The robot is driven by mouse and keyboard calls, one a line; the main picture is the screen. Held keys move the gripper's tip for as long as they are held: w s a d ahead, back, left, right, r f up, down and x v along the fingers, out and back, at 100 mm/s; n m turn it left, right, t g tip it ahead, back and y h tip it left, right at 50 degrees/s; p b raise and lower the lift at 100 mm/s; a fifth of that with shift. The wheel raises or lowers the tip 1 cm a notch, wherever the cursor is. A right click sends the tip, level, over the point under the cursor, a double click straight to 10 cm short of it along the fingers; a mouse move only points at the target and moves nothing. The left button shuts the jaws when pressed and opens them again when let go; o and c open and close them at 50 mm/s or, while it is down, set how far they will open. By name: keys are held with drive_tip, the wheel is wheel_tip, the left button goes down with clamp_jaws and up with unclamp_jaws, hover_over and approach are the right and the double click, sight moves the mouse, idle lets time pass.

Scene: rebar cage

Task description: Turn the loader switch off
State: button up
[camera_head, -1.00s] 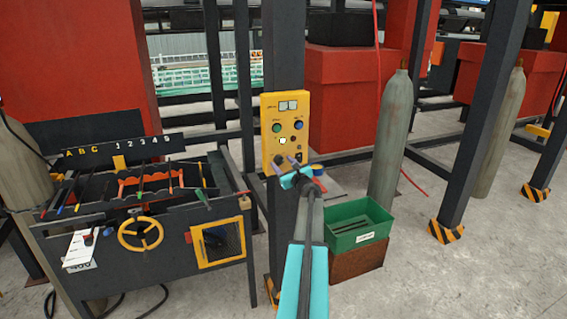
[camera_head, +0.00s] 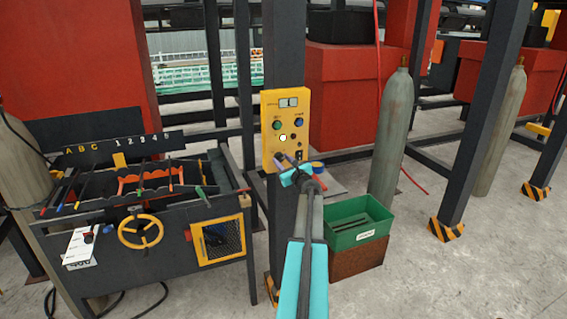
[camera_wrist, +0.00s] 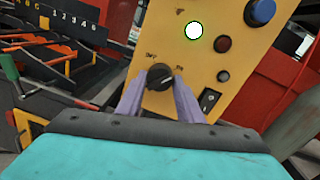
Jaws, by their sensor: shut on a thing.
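A yellow control panel (camera_head: 270,112) is fixed to a dark post. In the wrist view the same panel (camera_wrist: 232,62) fills the upper right. Its black rotary knob (camera_wrist: 160,77) sits low on the panel, with small markings above it on either side, the left one looking like OFF. My gripper (camera_head: 290,163) is at the panel's lower part. In the wrist view my gripper's (camera_wrist: 159,84) two grey-purple fingers are shut on the knob, one on each side. A pale line shows on the knob, but its exact setting is unclear.
The panel also has a bright white lamp (camera_wrist: 194,30), a dark red button (camera_wrist: 222,44), a blue button (camera_wrist: 260,12) and a black rocker switch (camera_wrist: 209,100). A green bin (camera_head: 345,237) stands lower right, a grey cylinder (camera_head: 390,140) behind it. A workbench with a yellow handwheel (camera_head: 141,231) stands left.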

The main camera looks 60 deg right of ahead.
drive_tip(key=shift+s+f+n+b, duration=0.1)
drive_tip(key=shift+n+b, duration=0.2)
drive_tip(key=shift+b, duration=0.25)
drive_tip(key=n+b, duration=0.2)
drive_tip(key=b, duration=0.2)
drive_tip(key=shift+f+n, duration=0.1)
drive_tip(key=shift+n, duration=0.2)
drive_tip(key=n+b, duration=0.5)
drive_tip(key=b, duration=0.3)
drive_tip(key=shift+g+b, duration=0.3)
drive_tip(key=shift+b, duration=0.1)
drive_tip(key=n+b, duration=0.5)
drive_tip(key=b, duration=0.1)
drive_tip(key=shift+b, duration=0.35)
drive_tip(key=n+b, duration=0.3)
drive_tip(key=b, duration=0.1)
drive_tip(key=shift+a+n, duration=0.15)
drive_tip(key=shift+n, duration=0.25)
drive_tip(key=shift+r+b, duration=0.2)
drive_tip(key=shift+b, duration=0.1)
drive_tip(key=o, duration=1)
drive_tip(key=shift+r, duration=0.1)
